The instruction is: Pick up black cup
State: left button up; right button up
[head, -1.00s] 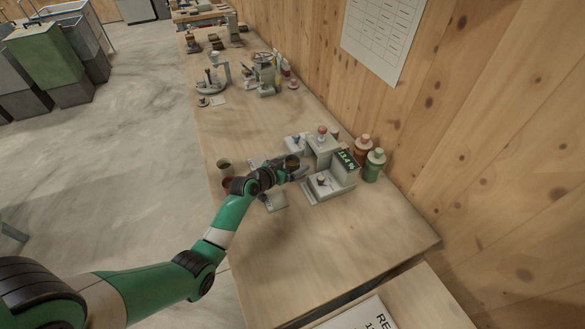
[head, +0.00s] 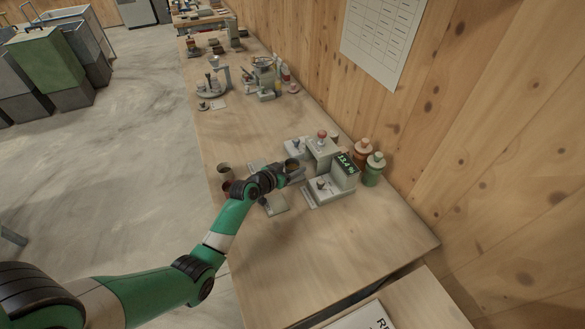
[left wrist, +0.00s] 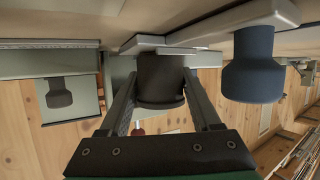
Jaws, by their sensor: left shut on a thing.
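My left gripper (head: 288,172) is shut on the black cup (head: 292,164), just left of the grey device with a green display. In the left wrist view, which looks upside down, the black cup (left wrist: 161,82) sits between the two fingers of the gripper (left wrist: 160,92), one on each side. A grey plate shows at the cup's base; I cannot tell whether they touch. A dark blue cup (left wrist: 253,68) stands beside it, apart from the fingers. My right gripper is not in view.
The grey device (head: 330,185) stands right of the gripper, with orange (head: 361,150) and green (head: 373,169) bottles behind it. Two small cups (head: 224,169) stand left of the arm. A small grey plate (head: 274,204) lies in front. The near tabletop is clear.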

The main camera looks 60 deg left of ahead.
aim_at(292, 160)
pick_arm(q)
jog(key=r, duration=0.1)
jog(key=r+p, duration=0.1)
jog(key=r, duration=0.1)
jog(key=r+p, duration=0.1)
jog(key=shift+s+d+r, duration=0.2)
jog(key=shift+d, duration=0.05)
jog(key=s+d+r+p, duration=0.6)
jog(key=s+d+r, duration=0.2)
jog(key=d, duration=0.2)
jog(key=shift+d+r, duration=0.2)
jog(key=shift+d, duration=0.1)
